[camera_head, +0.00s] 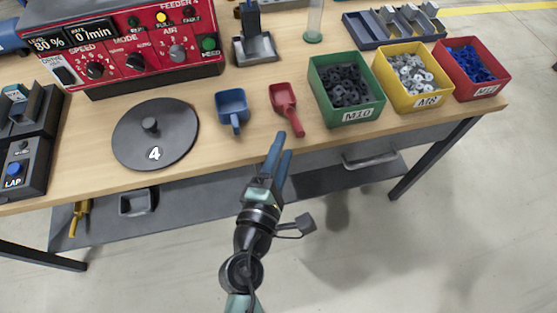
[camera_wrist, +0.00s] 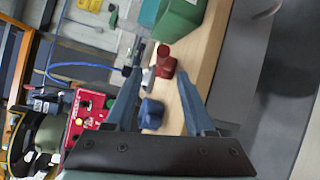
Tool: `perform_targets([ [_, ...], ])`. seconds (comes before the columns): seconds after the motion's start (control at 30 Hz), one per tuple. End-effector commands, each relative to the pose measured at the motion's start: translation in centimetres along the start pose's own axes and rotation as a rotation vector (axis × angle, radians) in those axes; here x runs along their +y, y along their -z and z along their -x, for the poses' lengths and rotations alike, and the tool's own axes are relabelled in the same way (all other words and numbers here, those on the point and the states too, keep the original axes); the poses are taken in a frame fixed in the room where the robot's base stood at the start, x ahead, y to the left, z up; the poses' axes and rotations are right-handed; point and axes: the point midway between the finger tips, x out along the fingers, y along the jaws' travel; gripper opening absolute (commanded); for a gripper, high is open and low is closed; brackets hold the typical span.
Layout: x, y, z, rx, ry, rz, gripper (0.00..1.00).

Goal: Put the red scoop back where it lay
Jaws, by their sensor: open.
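The red scoop (camera_head: 284,100) lies on the wooden table between the blue scoop and the green bin, its handle pointing to the table's front edge. In the wrist view the red scoop (camera_wrist: 165,66) shows beyond my fingertips, near the green bin. My gripper (camera_head: 279,147) is open and empty, in front of the table edge, just short of the red scoop's handle. In the wrist view my gripper (camera_wrist: 160,58) has its two fingers spread wide apart. The blue scoop (camera_head: 232,108) lies to the left of the red one; it also shows in the wrist view (camera_wrist: 151,113).
A green bin (camera_head: 365,115) labelled M10, a yellow bin (camera_head: 428,102) and a red bin (camera_head: 488,90) stand to the right. A dark round lid (camera_head: 180,135) marked 4 lies left. The red control box (camera_head: 110,80) stands behind. Bare table surrounds the scoops.

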Motion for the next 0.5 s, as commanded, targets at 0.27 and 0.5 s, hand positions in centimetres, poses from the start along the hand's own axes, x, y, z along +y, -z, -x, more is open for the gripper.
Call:
perform_targets([
  [0.27,0.0,0.0,2.5,-0.001,-0.001,0.001,0.54],
  [0.5,0.1,0.0,2.6,-0.001,-0.001,0.000,0.54],
])
